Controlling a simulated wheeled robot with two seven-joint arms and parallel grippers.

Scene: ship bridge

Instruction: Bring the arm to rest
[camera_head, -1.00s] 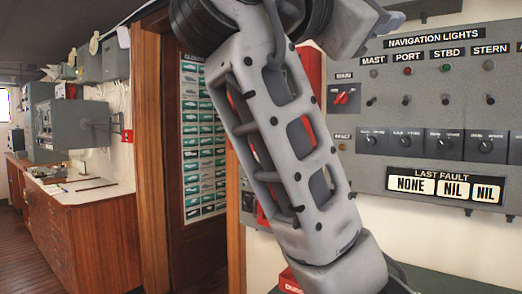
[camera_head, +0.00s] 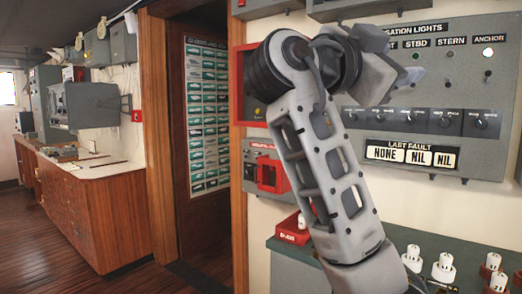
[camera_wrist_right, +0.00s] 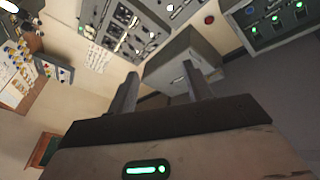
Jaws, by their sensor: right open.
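My right arm rises from the bottom right of the head view, bends at a dark round joint and ends in the right gripper (camera_head: 402,62) in front of the navigation lights panel (camera_head: 455,87). In the right wrist view the right gripper (camera_wrist_right: 162,88) shows two fingers spread apart with nothing between them. Beyond the fingers is a grey box (camera_wrist_right: 182,66). My left arm and left gripper are not in view.
A red-framed box (camera_head: 247,88) and a grey box with a red handle (camera_head: 265,172) are on the wall behind my arm. White-topped items (camera_head: 443,267) stand on a dark green counter (camera_head: 291,250) at lower right. A doorway and open wooden floor (camera_head: 60,240) lie left.

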